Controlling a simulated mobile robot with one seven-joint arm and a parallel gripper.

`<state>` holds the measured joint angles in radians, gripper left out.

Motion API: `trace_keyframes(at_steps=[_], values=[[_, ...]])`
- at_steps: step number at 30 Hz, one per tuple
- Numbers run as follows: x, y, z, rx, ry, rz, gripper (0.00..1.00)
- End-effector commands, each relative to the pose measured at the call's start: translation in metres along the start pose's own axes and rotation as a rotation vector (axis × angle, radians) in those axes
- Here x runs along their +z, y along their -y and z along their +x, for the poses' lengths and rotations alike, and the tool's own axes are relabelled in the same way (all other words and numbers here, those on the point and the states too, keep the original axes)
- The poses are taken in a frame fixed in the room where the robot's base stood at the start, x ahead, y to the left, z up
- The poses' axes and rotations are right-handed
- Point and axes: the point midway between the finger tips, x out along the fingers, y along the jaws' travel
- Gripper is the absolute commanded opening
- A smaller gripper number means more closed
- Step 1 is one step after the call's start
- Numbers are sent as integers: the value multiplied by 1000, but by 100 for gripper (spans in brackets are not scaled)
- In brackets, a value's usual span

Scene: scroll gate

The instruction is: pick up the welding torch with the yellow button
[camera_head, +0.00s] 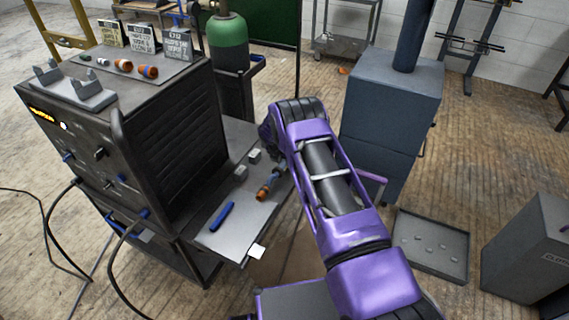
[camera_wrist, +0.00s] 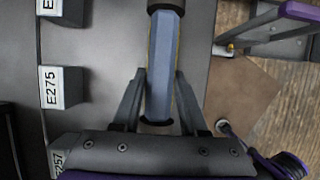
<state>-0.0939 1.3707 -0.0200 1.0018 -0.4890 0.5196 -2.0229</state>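In the wrist view a blue-grey faceted handle (camera_wrist: 162,62) with dark ends and a thin yellow line along its right side runs between my fingers. Its far end leaves the top of the view. My gripper (camera_wrist: 161,80) has one fingertip at each side of the handle, and the tips look very close to it; whether they press on it cannot be told. In the head view an orange and dark torch-like piece (camera_head: 266,188) lies on the grey shelf beside my arm, which hides my gripper. A blue rod (camera_head: 221,216) lies nearer on that shelf.
Small labelled blocks stand left of the handle, one marked E275 (camera_wrist: 62,88). The dark welding machine (camera_head: 170,130) rises left of the shelf (camera_head: 240,225). Orange pieces (camera_head: 148,71) lie on its top. A blue-grey cabinet (camera_head: 390,115) and a floor tray (camera_head: 432,262) are at right.

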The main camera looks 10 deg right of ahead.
Motion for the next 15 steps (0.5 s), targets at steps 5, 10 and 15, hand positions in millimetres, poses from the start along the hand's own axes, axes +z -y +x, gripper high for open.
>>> trace_keyframes(at_steps=[5,10,15], values=[[0,0,0,-1,0,0,0],[1,0,-1,1,2,1,0],[2,0,-2,1,2,1,0]])
